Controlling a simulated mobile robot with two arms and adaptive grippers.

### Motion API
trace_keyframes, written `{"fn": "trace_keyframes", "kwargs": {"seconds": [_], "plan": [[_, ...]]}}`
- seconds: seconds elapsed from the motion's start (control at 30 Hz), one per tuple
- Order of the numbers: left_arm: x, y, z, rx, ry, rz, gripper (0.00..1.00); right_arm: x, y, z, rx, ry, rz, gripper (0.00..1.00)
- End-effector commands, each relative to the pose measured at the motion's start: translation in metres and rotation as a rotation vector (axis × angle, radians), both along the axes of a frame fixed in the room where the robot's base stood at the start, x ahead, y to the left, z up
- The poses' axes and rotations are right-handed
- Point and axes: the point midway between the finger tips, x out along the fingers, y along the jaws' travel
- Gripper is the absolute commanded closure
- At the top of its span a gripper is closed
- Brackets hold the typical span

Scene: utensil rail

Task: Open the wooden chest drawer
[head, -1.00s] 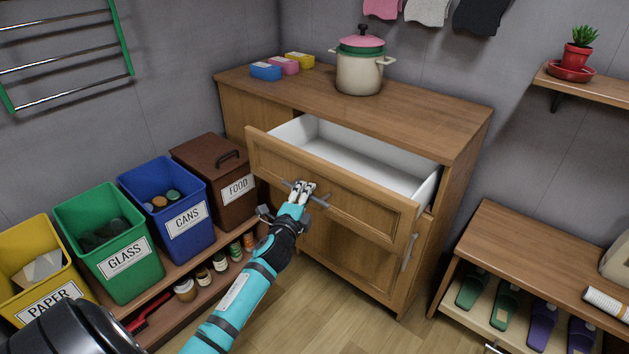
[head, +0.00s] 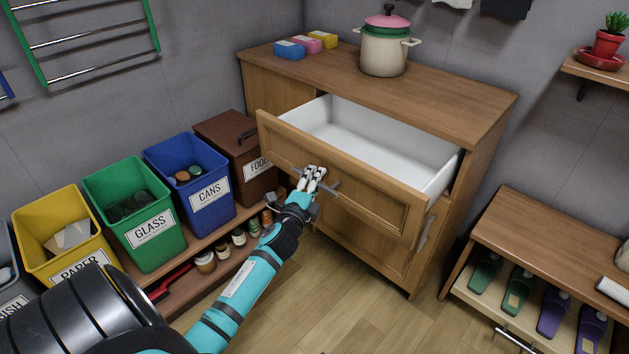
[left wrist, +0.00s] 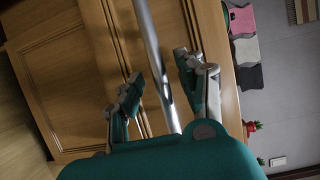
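The wooden chest (head: 460,102) stands against the wall in the head view. Its top drawer (head: 385,194) is pulled well out, showing a white, empty interior. A grey bar handle (head: 331,188) is on the drawer front. My left gripper (head: 313,174) is at this handle. In the left wrist view the handle bar (left wrist: 150,40) runs between the two fingers of the left gripper (left wrist: 160,78), with gaps visible on both sides, so the fingers look open around it. My right gripper is not in view.
A pot (head: 384,50) and several coloured blocks stand on the chest. Labelled bins (head: 135,215) and a low shelf with jars are left of my arm. A low shoe bench (head: 540,240) is at right. The floor before the chest is clear.

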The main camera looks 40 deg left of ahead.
Motion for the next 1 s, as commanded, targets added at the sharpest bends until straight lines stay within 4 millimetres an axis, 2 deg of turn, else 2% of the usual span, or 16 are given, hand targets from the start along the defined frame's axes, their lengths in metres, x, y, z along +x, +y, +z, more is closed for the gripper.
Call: {"fn": "trace_keyframes", "kwargs": {"seconds": [0.37, 0.47, 0.8, 1.0], "plan": [[-0.006, -0.001, 0.001, 0.003, -0.001, 0.000, 0.58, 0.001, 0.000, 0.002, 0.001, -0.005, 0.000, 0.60], [-0.019, -0.006, 0.000, 0.003, 0.001, 0.001, 0.58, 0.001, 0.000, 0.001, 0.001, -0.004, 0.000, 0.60], [-0.087, -0.028, 0.000, 0.001, 0.000, 0.001, 0.58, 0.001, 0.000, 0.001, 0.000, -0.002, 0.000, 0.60], [-0.109, -0.035, 0.001, 0.001, -0.001, 0.001, 0.58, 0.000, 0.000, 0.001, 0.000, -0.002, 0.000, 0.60]]}}
